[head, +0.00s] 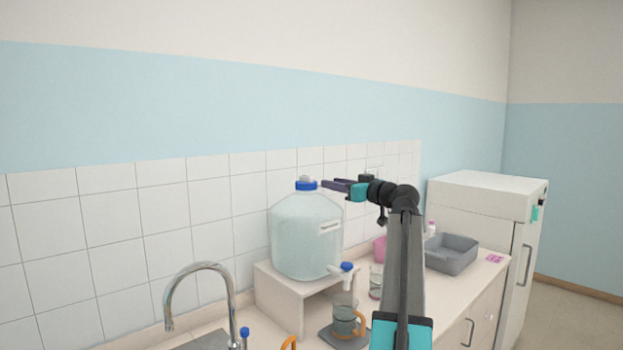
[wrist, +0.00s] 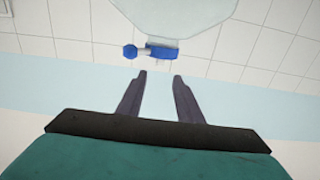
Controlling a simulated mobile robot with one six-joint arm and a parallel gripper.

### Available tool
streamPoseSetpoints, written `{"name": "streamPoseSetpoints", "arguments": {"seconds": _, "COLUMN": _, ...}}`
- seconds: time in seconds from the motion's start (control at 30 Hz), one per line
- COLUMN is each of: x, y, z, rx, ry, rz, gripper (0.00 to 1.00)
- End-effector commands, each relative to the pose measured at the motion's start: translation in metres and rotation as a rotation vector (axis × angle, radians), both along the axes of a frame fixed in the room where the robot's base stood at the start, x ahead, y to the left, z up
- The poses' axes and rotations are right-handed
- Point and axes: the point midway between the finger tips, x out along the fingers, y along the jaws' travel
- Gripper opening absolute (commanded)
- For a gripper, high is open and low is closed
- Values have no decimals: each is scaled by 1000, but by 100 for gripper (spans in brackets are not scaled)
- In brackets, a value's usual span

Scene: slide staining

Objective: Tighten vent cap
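A large clear carboy (head: 305,235) stands on a raised stand, with a blue cap (head: 306,186) on its neck and a small grey piece (head: 305,179) on top. The wrist view shows the carboy (wrist: 175,15) upside down, with the blue cap (wrist: 162,52) and a round blue knob (wrist: 130,51) at the cap's left side. I cannot tell for sure which piece is the vent cap. My gripper (head: 326,184) is level with the cap, just right of it, pointing at it. In the wrist view, my gripper (wrist: 160,75) is open and empty, its fingertips apart from the cap.
The carboy's blue-handled spigot (head: 347,268) sits above a beaker (head: 345,320) with an orange handle. A faucet (head: 205,275) stands at front left. A grey basin (head: 450,253) and a pink container (head: 379,248) are right on the counter. A white fridge (head: 480,210) stands beyond.

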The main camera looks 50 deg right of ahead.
Motion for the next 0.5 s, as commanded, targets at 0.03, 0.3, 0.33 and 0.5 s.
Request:
{"name": "streamPoseSetpoints", "arguments": {"seconds": 0.03, "x": 8, "y": -1, "z": 2, "rx": 1, "ry": 0, "rz": 1, "gripper": 33}}
{"name": "streamPoseSetpoints", "arguments": {"seconds": 0.3, "x": 47, "y": -4, "z": 3, "rx": 2, "ry": 0, "rz": 2, "gripper": 33}}
{"name": "streamPoseSetpoints", "arguments": {"seconds": 0.33, "x": 51, "y": -4, "z": 3, "rx": 2, "ry": 1, "rz": 2, "gripper": 33}}
{"name": "streamPoseSetpoints", "arguments": {"seconds": 0.5, "x": 75, "y": -6, "z": 3, "rx": 1, "ry": 1, "rz": 2, "gripper": 33}}
